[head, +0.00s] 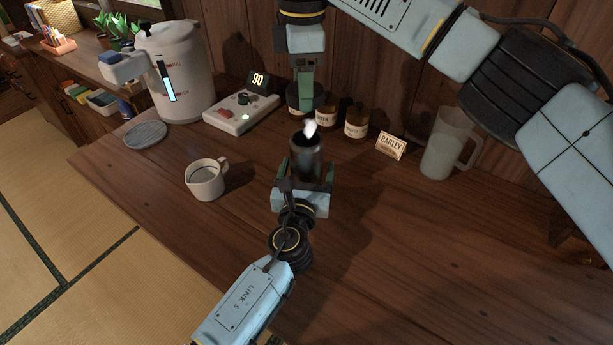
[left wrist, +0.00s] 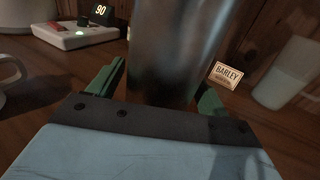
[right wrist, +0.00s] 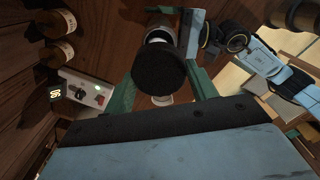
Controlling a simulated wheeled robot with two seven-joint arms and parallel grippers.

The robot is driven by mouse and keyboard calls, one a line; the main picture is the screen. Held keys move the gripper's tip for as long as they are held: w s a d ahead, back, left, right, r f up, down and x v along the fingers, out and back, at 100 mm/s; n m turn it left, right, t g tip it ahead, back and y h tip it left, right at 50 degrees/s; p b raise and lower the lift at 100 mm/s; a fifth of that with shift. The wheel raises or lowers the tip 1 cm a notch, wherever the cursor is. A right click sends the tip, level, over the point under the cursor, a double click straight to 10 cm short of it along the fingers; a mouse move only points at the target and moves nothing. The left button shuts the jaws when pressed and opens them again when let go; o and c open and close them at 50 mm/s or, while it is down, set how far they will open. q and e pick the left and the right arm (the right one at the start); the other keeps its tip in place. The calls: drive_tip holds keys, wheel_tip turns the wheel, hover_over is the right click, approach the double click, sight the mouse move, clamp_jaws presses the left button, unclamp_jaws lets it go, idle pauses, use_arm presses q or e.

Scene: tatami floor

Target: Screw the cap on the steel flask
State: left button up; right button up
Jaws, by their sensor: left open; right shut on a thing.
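The steel flask (head: 305,163) stands upright on the wooden table, its dark mouth facing up. It fills the middle of the left wrist view (left wrist: 178,50). My left gripper (head: 305,180) is open with its fingers on either side of the flask. My right gripper (head: 306,105) points down above the flask. In the right wrist view it is shut on a round black cap (right wrist: 160,72). A small white shape (head: 310,128) shows between the right fingertips and the flask's mouth; I cannot tell what it is. The cap is apart from the flask.
A mug (head: 206,179) stands left of the flask. Behind are a kettle (head: 182,75), a control box (head: 240,112) reading 90 and brown jars (head: 356,120). A BARLEY card (head: 391,146) and clear pitcher (head: 448,145) stand right. The table's front right is clear.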

use_arm(q)
drive_tip(key=shift+w, duration=0.4)
drive_tip(key=c, duration=1.5)
drive_tip(key=shift+o, duration=0.2)
use_arm(e)
drive_tip(key=shift+f, duration=2.5)
drive_tip(key=shift+f, duration=0.1)
drive_tip(key=shift+d+f, duration=0.1)
drive_tip(key=shift+f, duration=0.7)
drive_tip(key=shift+f, duration=0.55)
